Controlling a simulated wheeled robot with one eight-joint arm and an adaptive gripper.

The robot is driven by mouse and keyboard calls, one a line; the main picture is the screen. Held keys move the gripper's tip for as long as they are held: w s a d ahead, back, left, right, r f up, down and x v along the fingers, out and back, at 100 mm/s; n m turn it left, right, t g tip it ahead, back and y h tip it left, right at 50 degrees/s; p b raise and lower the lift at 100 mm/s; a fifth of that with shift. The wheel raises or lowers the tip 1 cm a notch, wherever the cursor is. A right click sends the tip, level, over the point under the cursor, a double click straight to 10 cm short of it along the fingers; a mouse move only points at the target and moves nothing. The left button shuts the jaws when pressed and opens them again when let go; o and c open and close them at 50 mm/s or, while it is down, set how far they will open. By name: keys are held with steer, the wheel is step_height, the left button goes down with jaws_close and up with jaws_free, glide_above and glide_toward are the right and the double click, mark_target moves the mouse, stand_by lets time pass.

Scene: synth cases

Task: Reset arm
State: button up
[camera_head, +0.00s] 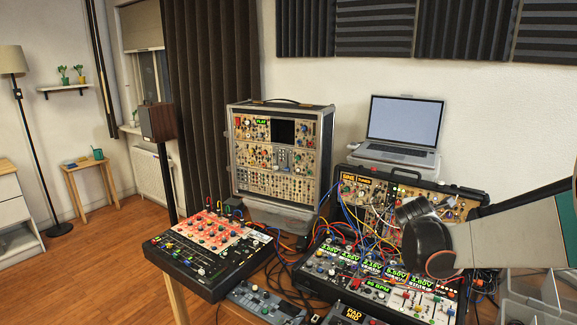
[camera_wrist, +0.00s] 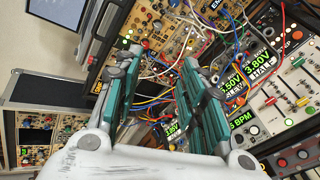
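My gripper (camera_wrist: 160,62) shows in the wrist view with its two dark green and grey fingers spread apart. Nothing is between the fingers. They hang over the patch cables and panels of the synth gear. In the head view my pale arm comes in from the right edge, ending in dark rounded parts in front of the open synth case (camera_head: 465,211). The fingers cannot be made out there.
A mixer with a red panel (camera_head: 210,231) and a module case with green displays (camera_head: 322,262) stand on the table. A tall synth case (camera_head: 328,150) and a laptop (camera_head: 404,118) are behind. Loose cables loop upward around the open case. Clear bins (camera_head: 530,310) sit at the lower right.

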steer(key=s+a+m+g+y, duration=0.1)
steer(key=s+a+m, duration=0.3)
steer(key=s, duration=0.5)
steer(key=s+a+m+g+y, duration=0.1)
steer(key=s+a+m, duration=0.3)
steer(key=s, duration=0.4)
steer(key=s+a+m+g+y, duration=0.1)
steer(key=s+a+m+y, duration=0.1)
steer(key=s, duration=0.7)
steer(key=shift+s+a+r+m, duration=0.3)
steer(key=shift+a+r+m, duration=0.15)
steer(key=shift+a+m, duration=0.45)
steer(key=shift+o, duration=0.2)
steer(key=s+a+f+m+y, duration=0.1)
steer(key=s+a+f+m, duration=0.1)
steer(key=s, duration=0.3)
steer(key=s+a+f+m+g+y, duration=0.1)
steer(key=s+a+f+m, duration=0.1)
steer(key=s, duration=0.4)
steer(key=shift+a+f+m+g, duration=0.2)
steer(key=shift+a+m+g, duration=0.1)
steer(key=shift+a, duration=0.2)
steer(key=shift+c, duration=0.6)
steer(key=shift+w, duration=0.1)
